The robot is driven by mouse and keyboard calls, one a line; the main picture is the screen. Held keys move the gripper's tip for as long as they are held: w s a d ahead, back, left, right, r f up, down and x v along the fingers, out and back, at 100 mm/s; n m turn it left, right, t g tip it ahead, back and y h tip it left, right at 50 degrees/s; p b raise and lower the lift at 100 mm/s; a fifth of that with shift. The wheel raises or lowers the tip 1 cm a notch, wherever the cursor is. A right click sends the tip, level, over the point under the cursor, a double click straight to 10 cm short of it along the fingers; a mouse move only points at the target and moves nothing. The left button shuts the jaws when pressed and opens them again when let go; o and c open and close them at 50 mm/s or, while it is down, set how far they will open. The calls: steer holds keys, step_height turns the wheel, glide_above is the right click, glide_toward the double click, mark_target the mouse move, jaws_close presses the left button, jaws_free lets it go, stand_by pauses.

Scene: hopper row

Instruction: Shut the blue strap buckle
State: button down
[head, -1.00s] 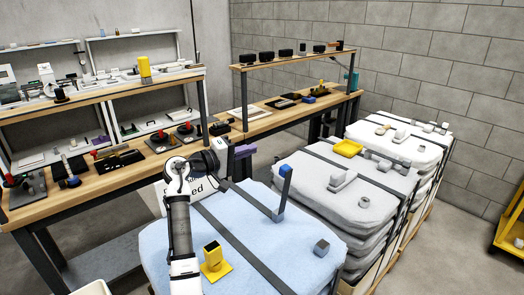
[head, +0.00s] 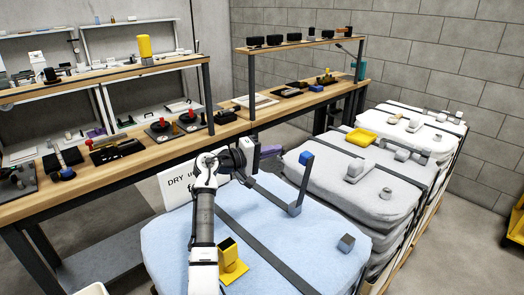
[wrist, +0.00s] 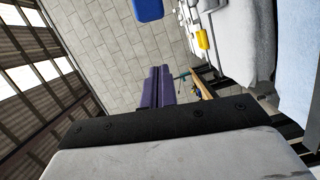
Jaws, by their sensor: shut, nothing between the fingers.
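The blue strap buckle is a grey lever (head: 302,184) with a blue tip (head: 305,158). It stands upright, raised from a dark strap (head: 270,193) over the light-blue sack (head: 180,232). A blue block (wrist: 148,8), probably this tip, shows at the top edge of the wrist view. My gripper (head: 271,151) has purple fingers and is left of the blue tip, apart from it in the picture. In the wrist view my gripper (wrist: 159,84) has its fingers together and empty. My arm hides part of the sack.
A yellow bracket (head: 232,265) and a grey block (head: 346,243) sit on the sack. Grey sacks (head: 345,190) with straps and a yellow tray (head: 361,136) stand to the right. A wooden bench (head: 130,150) with fixtures runs behind; a white sign (head: 178,187) is behind my arm.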

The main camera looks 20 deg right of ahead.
steer(key=s+d+p, duration=0.2)
steer(key=d, duration=0.1)
steer(key=s+d, duration=0.1)
steer(key=d, duration=0.1)
steer(key=shift+s+f+p, duration=0.15)
steer(key=shift+f+p, duration=0.25)
steer(key=shift+b, duration=0.3)
